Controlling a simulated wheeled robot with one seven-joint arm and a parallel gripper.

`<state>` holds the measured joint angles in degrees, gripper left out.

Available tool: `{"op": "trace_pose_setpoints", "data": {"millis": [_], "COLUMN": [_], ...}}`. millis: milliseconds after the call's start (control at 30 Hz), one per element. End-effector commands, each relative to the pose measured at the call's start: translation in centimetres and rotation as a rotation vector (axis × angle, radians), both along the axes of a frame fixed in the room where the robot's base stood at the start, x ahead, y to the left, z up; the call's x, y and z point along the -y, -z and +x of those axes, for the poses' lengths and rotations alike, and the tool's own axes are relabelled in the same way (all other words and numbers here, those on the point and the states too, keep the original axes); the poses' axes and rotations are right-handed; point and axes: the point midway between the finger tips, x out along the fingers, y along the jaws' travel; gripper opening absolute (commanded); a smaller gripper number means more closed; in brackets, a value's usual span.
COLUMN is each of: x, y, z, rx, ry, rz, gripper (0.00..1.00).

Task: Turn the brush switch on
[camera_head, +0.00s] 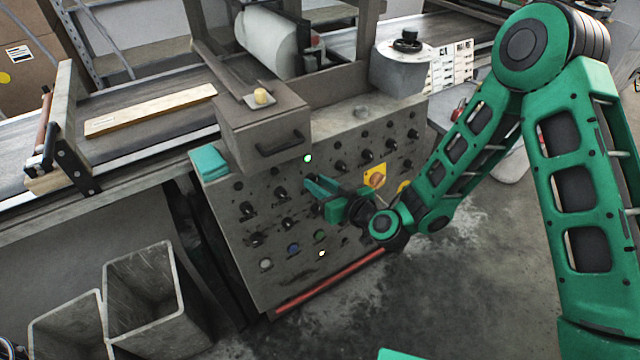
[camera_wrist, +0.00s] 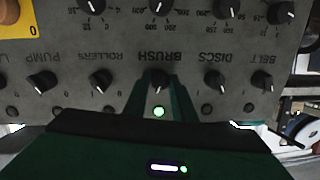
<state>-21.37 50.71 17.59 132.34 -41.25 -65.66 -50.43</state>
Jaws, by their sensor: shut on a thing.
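The brush switch (camera_wrist: 160,78) is a black rotary knob in a row on the grey panel, under the label BRUSH, which appears upside down in the wrist view. My gripper (camera_wrist: 159,88) is shut on this knob, with a green finger on each side. A green lamp (camera_wrist: 159,112) beside the knob is lit. In the head view my gripper (camera_head: 314,190) reaches the control panel (camera_head: 290,235) from the right, and its fingers hide the knob. The exact angle of the knob's pointer is hard to tell.
The rollers knob (camera_wrist: 101,79) and discs knob (camera_wrist: 214,81) flank the fingers closely. A yellow plate with a red-orange switch (camera_head: 375,176) is near my wrist. A drawer box with a handle (camera_head: 280,145) juts out above. Grey bins (camera_head: 145,300) stand at lower left.

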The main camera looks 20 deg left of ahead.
Motion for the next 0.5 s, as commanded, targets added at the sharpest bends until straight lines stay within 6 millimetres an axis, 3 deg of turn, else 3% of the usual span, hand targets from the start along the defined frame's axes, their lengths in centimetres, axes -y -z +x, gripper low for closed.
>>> {"op": "trace_pose_setpoints", "data": {"millis": [500], "x": [0.1], "y": [-0.4], "z": [0.74], "rx": [-0.126], "ry": [0.045], "rz": [0.125], "gripper": [0.02]}}
